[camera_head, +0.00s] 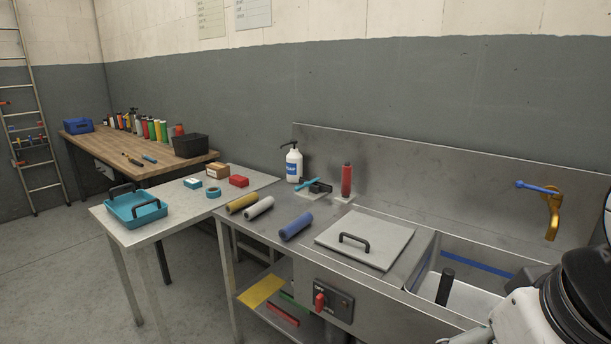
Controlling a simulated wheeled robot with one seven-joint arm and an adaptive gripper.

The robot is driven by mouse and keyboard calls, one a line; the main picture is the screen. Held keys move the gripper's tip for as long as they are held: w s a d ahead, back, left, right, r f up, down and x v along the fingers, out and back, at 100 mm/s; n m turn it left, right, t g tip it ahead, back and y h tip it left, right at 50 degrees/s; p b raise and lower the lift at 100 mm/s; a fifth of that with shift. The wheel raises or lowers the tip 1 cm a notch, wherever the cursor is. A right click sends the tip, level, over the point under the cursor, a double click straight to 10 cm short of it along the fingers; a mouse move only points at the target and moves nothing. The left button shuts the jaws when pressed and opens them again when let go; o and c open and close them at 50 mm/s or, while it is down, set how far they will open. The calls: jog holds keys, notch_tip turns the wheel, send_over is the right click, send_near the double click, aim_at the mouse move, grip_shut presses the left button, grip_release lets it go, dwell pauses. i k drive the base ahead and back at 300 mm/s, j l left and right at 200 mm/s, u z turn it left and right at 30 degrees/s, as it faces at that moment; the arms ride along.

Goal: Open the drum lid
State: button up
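No round drum shows plainly. A flat, square grey lid (364,238) lies level on the metal counter, left of the sink. It looks shut, and what is under it is hidden. A black bar handle (354,242) stands up from its top. Part of my white and black arm shows at the lower right, over the sink's right side. My gripper is not in view, and nothing of mine touches the lid.
The sink (432,265) holds an upright black cylinder (446,287). A brass tap (552,212) with a blue lever is behind. Blue (296,226), white and yellow rolls lie left of the lid. A red bottle (346,180) stands behind it. A red-knobbed switch (320,301) is on the front.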

aim_at(377, 242)
jog(key=i+l, duration=0.15)
jog(key=i, duration=0.4)
jog(key=i+l+z, duration=0.15)
jog(key=i, duration=0.4)
